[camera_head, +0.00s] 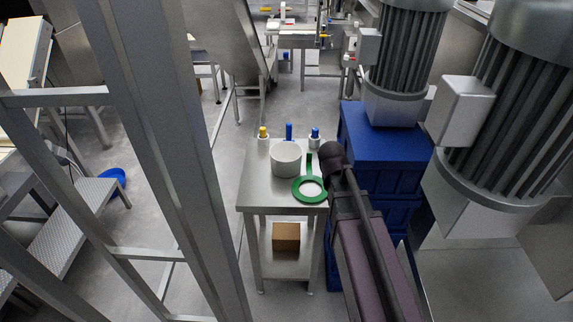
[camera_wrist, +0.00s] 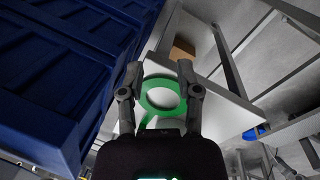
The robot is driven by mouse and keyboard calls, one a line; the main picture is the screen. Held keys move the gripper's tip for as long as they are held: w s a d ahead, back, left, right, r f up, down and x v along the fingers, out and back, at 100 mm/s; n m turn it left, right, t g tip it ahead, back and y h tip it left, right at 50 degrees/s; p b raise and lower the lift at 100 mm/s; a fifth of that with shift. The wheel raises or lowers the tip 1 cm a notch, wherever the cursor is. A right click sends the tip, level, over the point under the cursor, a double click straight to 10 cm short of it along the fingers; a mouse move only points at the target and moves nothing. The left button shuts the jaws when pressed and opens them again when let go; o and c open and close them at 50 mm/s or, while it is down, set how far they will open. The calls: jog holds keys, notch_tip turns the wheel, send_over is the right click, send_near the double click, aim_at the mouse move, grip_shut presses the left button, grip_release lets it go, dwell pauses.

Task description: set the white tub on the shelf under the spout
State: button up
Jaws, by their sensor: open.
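The white tub (camera_head: 286,160) stands upright on the small steel table (camera_head: 257,187) in the head view. A green ring with a handle (camera_head: 297,192) lies flat beside it, at its lower right. My gripper (camera_wrist: 160,68) is open in the wrist view, its two fingers spread. The green ring (camera_wrist: 144,98) shows between and beyond the fingers; I cannot tell how far below them it is. In the head view my arm hides the gripper at the table's right side.
Yellow-topped (camera_head: 263,133) and blue-topped (camera_head: 315,138) bottles stand at the table's back. A cardboard box (camera_head: 286,237) sits on its lower shelf. Blue crates (camera_head: 383,150) stack close on the right, by large motors (camera_head: 405,50). A steel post (camera_head: 170,150) rises at left.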

jog(key=w+a+n+t+h+b, duration=0.1)
jog(key=w+a+n+h+b, duration=0.15)
jog(key=w+a+n, duration=0.85)
jog(key=n+t+h, duration=0.3)
jog(key=n+h, duration=0.1)
jog(key=n, duration=0.2)
send_near(292, 162)
jog(key=shift+y, duration=0.25)
jog(key=v, duration=0.4)
jog(key=shift+w+r+b, duration=0.1)
jog(key=shift+w+b, duration=0.05)
jog(key=shift+b, duration=0.15)
jog(key=b+x, duration=0.6)
jog(key=x, duration=0.2)
jog(key=shift+d+f, duration=0.25)
jog(key=shift+f, duration=0.05)
jog(key=shift+f, duration=0.1)
jog(key=shift+r+b+x, duration=0.2)
jog(key=shift+b+x, duration=1.5)
jog(key=shift+x, duration=0.8)
jog(key=shift+d, duration=0.2)
